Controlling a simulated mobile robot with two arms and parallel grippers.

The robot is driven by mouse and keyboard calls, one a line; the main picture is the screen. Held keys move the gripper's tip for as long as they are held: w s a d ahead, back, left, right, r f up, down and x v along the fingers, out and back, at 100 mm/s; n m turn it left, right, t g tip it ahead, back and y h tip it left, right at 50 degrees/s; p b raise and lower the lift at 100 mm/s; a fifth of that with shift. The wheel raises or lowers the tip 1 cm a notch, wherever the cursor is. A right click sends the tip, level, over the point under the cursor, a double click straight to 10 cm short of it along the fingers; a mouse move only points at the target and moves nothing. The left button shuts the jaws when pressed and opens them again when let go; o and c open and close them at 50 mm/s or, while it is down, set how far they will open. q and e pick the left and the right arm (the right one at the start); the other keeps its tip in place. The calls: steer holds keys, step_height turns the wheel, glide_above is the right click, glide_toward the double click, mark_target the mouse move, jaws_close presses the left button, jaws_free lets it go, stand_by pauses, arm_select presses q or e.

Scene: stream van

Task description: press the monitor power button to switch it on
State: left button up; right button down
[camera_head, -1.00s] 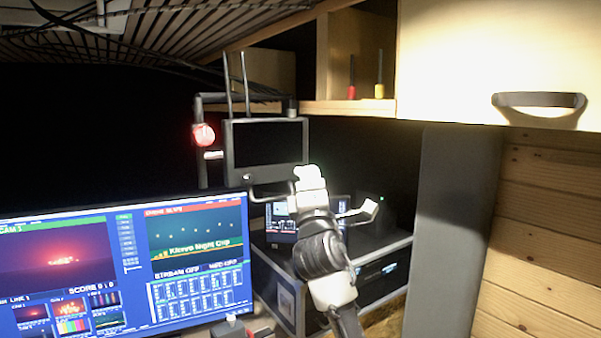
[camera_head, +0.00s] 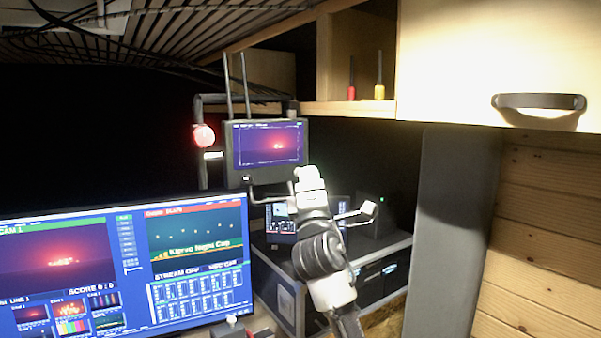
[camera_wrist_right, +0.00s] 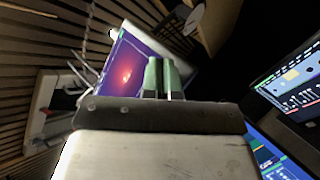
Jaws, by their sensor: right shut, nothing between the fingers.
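The small monitor (camera_head: 268,144) hangs on a dark frame above the big screen in the head view. Its screen is lit and shows a purple and red picture. It also shows tilted in the right wrist view (camera_wrist_right: 128,72). I cannot make out the power button. My right gripper (camera_head: 294,186) is at the lower right edge of the monitor. In the right wrist view its green fingertips (camera_wrist_right: 163,76) are together, with nothing between them, and overlap the monitor's edge. I cannot tell whether they touch it. My left gripper is not in view.
A large screen (camera_head: 130,270) with a stream layout stands at the lower left. A red lamp (camera_head: 203,136) is left of the small monitor. Black equipment (camera_head: 375,272) stands behind my right arm. A wooden cabinet (camera_head: 480,60) hangs at the upper right.

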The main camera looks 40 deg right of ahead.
steer(key=shift+s, duration=0.1)
steer(key=s+a+p, duration=0.1)
steer(key=s, duration=0.5)
steer(key=shift+p, duration=0.3)
steer(key=shift+w, duration=0.1)
stand_by(0.4)
